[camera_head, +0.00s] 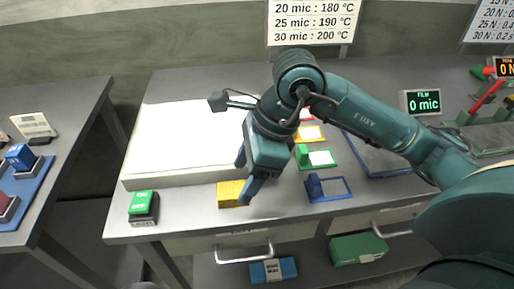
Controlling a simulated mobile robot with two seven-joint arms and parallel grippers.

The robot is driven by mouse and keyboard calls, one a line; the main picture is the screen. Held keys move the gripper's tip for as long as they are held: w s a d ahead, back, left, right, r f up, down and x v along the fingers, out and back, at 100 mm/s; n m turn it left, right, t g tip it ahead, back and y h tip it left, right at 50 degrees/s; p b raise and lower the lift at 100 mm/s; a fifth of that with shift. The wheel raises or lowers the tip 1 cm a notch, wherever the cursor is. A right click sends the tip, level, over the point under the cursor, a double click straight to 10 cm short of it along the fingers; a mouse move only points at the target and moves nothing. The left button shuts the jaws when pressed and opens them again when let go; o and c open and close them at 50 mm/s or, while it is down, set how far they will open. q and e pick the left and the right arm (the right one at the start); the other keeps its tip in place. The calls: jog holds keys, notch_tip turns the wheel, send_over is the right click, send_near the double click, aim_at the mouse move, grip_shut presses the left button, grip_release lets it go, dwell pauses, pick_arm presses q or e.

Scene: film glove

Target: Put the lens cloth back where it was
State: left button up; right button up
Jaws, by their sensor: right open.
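A small yellow block-like piece (231,194), which may be the lens cloth, lies on the table in front of the white slab, near the front edge. I cannot read any label on it. My right gripper (246,176) reaches in from the right and points down just above and beside the yellow piece. Its fingers are apart, and one finger overlaps the piece's right end in the picture. I cannot tell whether they touch. My left gripper is not in view.
A white slab (165,135) fills the table's left part. A green-topped button box (143,206) stands at the front left corner. Coloured frames, including a blue one (338,188), lie right of my gripper. A drawer handle (244,255) and a blue box (273,270) are below.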

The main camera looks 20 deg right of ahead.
jog(key=v, duration=0.6)
jog(key=shift+r, duration=0.4)
jog(key=shift+s+d, duration=0.1)
jog(key=shift+d, duration=0.05)
